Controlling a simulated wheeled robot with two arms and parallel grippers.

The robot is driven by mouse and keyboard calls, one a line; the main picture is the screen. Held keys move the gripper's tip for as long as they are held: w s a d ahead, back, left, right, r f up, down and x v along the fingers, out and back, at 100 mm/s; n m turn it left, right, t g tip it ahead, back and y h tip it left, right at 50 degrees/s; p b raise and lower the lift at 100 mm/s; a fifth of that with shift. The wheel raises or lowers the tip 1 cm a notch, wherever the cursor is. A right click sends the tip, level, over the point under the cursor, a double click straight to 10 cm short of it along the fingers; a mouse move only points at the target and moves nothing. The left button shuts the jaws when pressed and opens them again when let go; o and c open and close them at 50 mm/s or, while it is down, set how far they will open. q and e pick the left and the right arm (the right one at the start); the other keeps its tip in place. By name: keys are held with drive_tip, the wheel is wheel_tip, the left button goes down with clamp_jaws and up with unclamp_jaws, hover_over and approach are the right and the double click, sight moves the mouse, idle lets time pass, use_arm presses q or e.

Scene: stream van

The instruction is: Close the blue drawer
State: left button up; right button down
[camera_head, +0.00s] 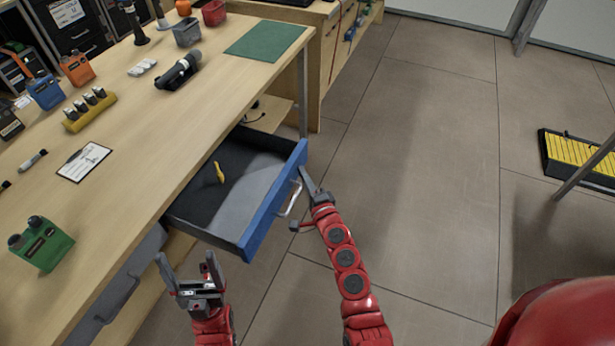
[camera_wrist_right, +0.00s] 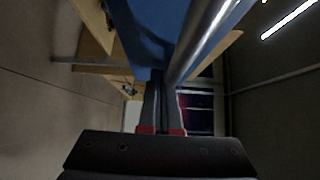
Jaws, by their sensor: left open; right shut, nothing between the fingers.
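The blue drawer (camera_head: 265,218) is pulled out from under the wooden workbench, and its blue front faces right. A metal bar handle (camera_head: 290,198) is on that front; it also shows close up in the wrist view (camera_wrist_right: 203,38). A small yellow object (camera_head: 219,172) is in the drawer. My right gripper (camera_head: 307,181) is shut and empty, its fingertips by the drawer front near the handle's far end; contact is unclear. Its closed fingers show in the wrist view (camera_wrist_right: 162,105). My left gripper (camera_head: 188,268) is open and empty, in front of the bench, nearer than the drawer.
The workbench top (camera_head: 150,120) holds a green mat (camera_head: 265,40), a black tool (camera_head: 178,71), a green device (camera_head: 40,244) and several other items. A grey drawer (camera_head: 120,290) with a handle sits left of the blue one. The floor to the right is clear up to a yellow-topped step (camera_head: 575,158).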

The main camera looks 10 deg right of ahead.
sight(234, 161)
drive_tip(key=w+a+b, duration=0.2)
drive_tip(key=w+a, duration=0.1)
drive_tip(key=a, duration=0.3)
drive_tip(key=w+a+b, duration=0.3)
drive_tip(key=w+a, duration=0.1)
drive_tip(key=a, duration=0.2)
drive_tip(key=w+a+b, duration=0.3)
drive_tip(key=w+a, duration=0.1)
drive_tip(key=a, duration=0.3)
drive_tip(key=shift+f, duration=0.1)
drive_tip(key=shift+w+a+b, duration=0.25)
drive_tip(key=shift+a+b, duration=0.1)
drive_tip(key=shift+a, duration=0.1)
drive_tip(key=shift+a+r, duration=0.15)
drive_tip(key=shift+r, duration=0.15)
